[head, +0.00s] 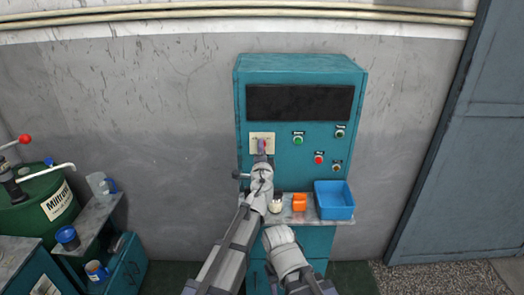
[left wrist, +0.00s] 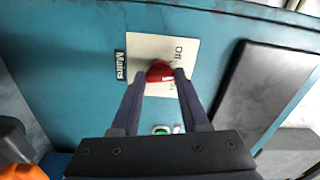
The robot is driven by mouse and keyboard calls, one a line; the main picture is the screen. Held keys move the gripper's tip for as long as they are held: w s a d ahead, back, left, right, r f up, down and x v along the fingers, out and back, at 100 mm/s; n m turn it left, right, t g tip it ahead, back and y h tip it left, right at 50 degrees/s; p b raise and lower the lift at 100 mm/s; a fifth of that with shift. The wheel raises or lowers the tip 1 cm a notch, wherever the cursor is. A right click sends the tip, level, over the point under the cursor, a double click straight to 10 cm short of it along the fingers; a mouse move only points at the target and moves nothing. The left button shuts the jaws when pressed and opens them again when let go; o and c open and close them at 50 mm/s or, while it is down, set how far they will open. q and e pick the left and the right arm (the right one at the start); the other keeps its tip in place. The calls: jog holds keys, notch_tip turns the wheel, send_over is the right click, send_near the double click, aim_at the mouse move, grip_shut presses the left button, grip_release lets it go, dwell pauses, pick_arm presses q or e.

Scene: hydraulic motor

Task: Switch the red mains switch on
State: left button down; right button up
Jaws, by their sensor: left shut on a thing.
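The red mains switch (left wrist: 160,71) sits on a cream plate (left wrist: 146,46) beside a black "Mains" label on the teal cabinet. In the head view the cream plate (head: 256,138) is at the cabinet's upper left, with the switch mostly hidden by my gripper. My left gripper (left wrist: 158,78) is shut on the red switch, one finger on each side of it. The left gripper (head: 262,148) also shows in the head view, in front of the plate. The plate's lettering is partly covered, so the switch's position is unclear. My right arm shows low in the head view; its fingers cannot be made out.
A green button (head: 298,139), a red button (head: 319,158) and other small controls are right of the plate. Below, a shelf holds a blue bin (head: 334,200), an orange container (head: 299,202) and a small jar (head: 276,203). A green drum (head: 40,205) stands at far left.

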pick_arm(q)
jog(key=m, duration=1.1)
jog(key=shift+s, duration=0.1)
dwell(0.5)
jog(key=shift+c, duration=2)
grip_release()
jog(key=s, duration=0.7)
jog(key=shift+s, duration=0.35)
